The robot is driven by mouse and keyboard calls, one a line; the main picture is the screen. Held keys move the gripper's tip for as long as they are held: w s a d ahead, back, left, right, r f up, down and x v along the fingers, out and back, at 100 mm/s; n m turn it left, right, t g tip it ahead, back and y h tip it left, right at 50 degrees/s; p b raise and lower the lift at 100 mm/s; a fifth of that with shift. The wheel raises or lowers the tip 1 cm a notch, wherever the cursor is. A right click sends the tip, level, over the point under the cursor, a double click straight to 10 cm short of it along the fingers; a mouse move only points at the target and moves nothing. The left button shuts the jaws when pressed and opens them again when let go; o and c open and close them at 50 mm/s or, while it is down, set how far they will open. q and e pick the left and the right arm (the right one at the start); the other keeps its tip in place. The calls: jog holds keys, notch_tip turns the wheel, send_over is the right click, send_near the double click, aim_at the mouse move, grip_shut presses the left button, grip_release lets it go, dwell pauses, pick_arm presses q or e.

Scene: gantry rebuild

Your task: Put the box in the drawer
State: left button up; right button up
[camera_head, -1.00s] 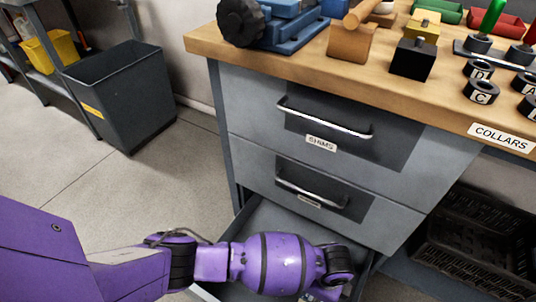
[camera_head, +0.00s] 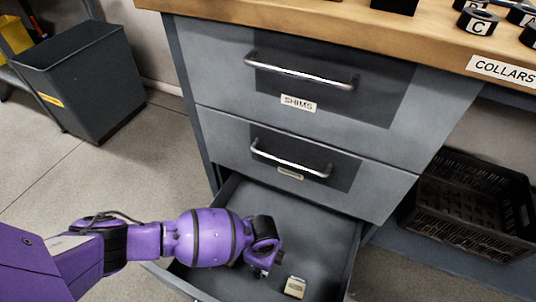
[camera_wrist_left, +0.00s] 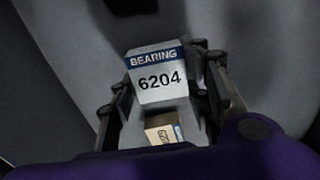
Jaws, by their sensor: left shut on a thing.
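My left gripper (camera_head: 262,268) reaches into the open bottom drawer (camera_head: 335,232) from the left, at the end of my purple arm. In the left wrist view its fingers (camera_wrist_left: 162,90) are shut on a pale box (camera_wrist_left: 160,82) with a blue band reading "BEARING 6204". In the head view the gripper mostly hides this held box. A small tan box (camera_head: 294,287) with a pale label shows just right of the gripper, low in the drawer. A similar small box (camera_wrist_left: 163,130) with a partly hidden number shows between the fingers. My right gripper is out of view.
Two closed drawers with bar handles, the upper (camera_head: 300,75) labelled SHIMS, sit above the open one. The workbench top (camera_head: 300,15) is above them. A black crate (camera_head: 470,205) is on the right. A grey bin (camera_head: 80,80) stands at left. The drawer's back right is bare.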

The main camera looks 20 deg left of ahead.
pick_arm(q)
jog(key=shift+w+d+f, duration=0.1)
jog(key=shift+d+f, duration=0.1)
jog(key=shift+f, duration=0.65)
jog(key=shift+r, duration=0.1)
jog(key=shift+f, duration=0.25)
jog(key=o, duration=1.2)
jog(key=shift+o, duration=0.3)
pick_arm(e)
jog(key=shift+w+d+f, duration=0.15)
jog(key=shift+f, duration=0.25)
pick_arm(q)
jog(key=shift+r, duration=0.1)
notch_tip(320, 180, up, 11)
jog(key=p, duration=0.5)
jog(key=shift+r, duration=0.65)
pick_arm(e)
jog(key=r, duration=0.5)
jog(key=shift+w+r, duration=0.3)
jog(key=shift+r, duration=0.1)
